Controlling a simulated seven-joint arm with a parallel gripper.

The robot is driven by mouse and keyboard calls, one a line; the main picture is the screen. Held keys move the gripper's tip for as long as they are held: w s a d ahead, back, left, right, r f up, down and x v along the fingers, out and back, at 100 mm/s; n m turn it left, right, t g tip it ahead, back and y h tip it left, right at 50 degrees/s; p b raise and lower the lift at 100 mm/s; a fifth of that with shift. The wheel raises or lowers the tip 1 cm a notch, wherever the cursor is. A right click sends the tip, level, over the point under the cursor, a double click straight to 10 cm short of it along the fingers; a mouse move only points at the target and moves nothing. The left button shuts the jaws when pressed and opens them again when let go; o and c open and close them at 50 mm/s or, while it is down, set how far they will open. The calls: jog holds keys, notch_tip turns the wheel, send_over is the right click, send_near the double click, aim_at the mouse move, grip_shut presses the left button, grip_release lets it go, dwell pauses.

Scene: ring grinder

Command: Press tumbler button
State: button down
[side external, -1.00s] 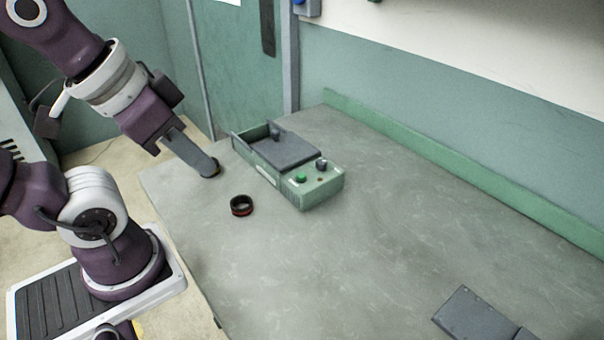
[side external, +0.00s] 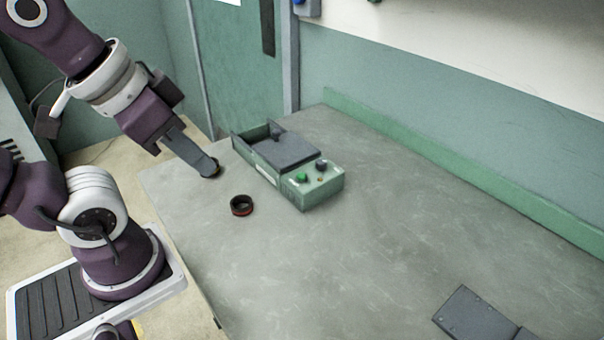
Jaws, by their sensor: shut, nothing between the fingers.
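The tumbler is a green box-shaped machine (side external: 322,192) with a dark grey lid or plate on top, standing on the grey table. On its near end panel are a green button (side external: 302,178) and a dark knob (side external: 321,165). My gripper (side external: 211,170) is shut and empty. It points down to the right over the table's left part, to the left of the machine and apart from it. A dark ring (side external: 241,206) with a red band lies on the table, in front of the machine and to the right of and below my gripper.
The grey table (side external: 400,230) has wide free room to the right of the machine. A dark flat plate (side external: 474,316) lies at the table's lower right. A green raised edge (side external: 450,175) runs along the wall at the back.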

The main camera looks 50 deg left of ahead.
jog(key=w+a+r+m+t+y, duration=0.2)
jog(key=w+a+r+t+y, duration=0.15)
jog(key=w+a, duration=0.75)
jog(key=m+h, duration=0.7)
jog(key=m, duration=0.5)
send_over(296, 180)
notch_tip(296, 180, down, 11)
jog(key=shift+w+r+g, duration=0.1)
jog(key=shift+r+g, duration=0.05)
jog(key=shift+g, duration=0.2)
jog(key=shift+f, duration=4.4)
jog(key=shift+f, duration=0.4)
